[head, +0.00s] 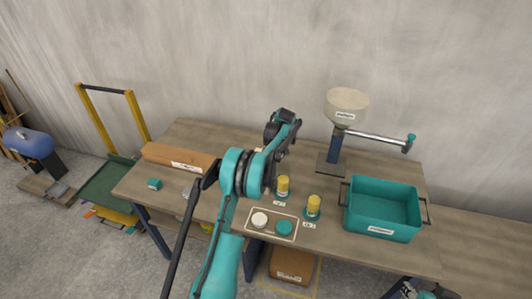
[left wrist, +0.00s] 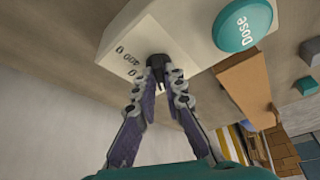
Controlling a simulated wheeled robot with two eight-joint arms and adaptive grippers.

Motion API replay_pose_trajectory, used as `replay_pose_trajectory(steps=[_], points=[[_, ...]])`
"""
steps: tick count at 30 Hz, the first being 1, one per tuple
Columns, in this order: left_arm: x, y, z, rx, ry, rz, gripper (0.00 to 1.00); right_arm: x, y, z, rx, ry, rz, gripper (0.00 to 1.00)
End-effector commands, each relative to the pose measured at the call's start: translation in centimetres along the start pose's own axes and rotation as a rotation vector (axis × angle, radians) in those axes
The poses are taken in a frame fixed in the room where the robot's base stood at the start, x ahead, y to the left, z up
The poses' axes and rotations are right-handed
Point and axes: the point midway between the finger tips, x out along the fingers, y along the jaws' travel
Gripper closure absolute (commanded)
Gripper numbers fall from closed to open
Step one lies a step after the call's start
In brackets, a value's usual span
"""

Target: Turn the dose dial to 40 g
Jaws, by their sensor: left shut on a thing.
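In the left wrist view a pale dosing box carries a round teal button (left wrist: 243,25) marked "Dose" and a small black dial (left wrist: 158,66). My left gripper (left wrist: 158,78) is shut on the dial, with its fingertips on either side of it. Printed scale numbers show beside the dial, upside down; the exact setting cannot be read.
On the table (head: 390,252) stand a teal open bin (head: 383,209), a hopper (head: 347,105) on a post with a side lever, two yellow-topped pieces (head: 282,186) (head: 313,206), and a panel with white (head: 260,219) and teal (head: 284,228) discs. A brown box (head: 178,157) lies at the left.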

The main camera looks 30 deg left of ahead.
Motion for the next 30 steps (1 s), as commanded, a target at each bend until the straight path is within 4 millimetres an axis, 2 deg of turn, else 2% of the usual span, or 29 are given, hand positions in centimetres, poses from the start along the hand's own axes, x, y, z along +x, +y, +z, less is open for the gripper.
replay_pose_trajectory(steps=[8,9,10,11,22,26,30], points=[[0.0,0.0,0.0,-0.001,-0.001,0.001,1.00,0.0,0.0,0.0,0.000,0.000,0.000,0.60],[0.0,0.0,0.0,-0.001,-0.001,0.001,0.79,0.0,0.0,0.0,0.000,0.000,0.000,0.60],[0.0,0.0,0.0,-0.001,-0.001,0.001,0.72,0.0,0.0,0.0,0.000,0.000,0.000,0.60],[0.0,0.0,0.0,-0.001,-0.001,0.001,0.69,0.0,0.0,0.0,0.000,0.000,0.000,0.60],[-0.6,0.0,0.0,0.001,-0.001,0.001,0.69,0.0,0.0,0.0,0.000,0.000,0.000,0.60],[-2.5,0.0,0.0,0.002,-0.001,0.001,0.69,0.0,0.0,0.0,0.000,0.000,0.000,0.60],[-5.6,0.0,0.0,0.001,-0.001,0.001,0.69,0.0,0.0,0.0,0.000,0.000,0.000,0.60]])
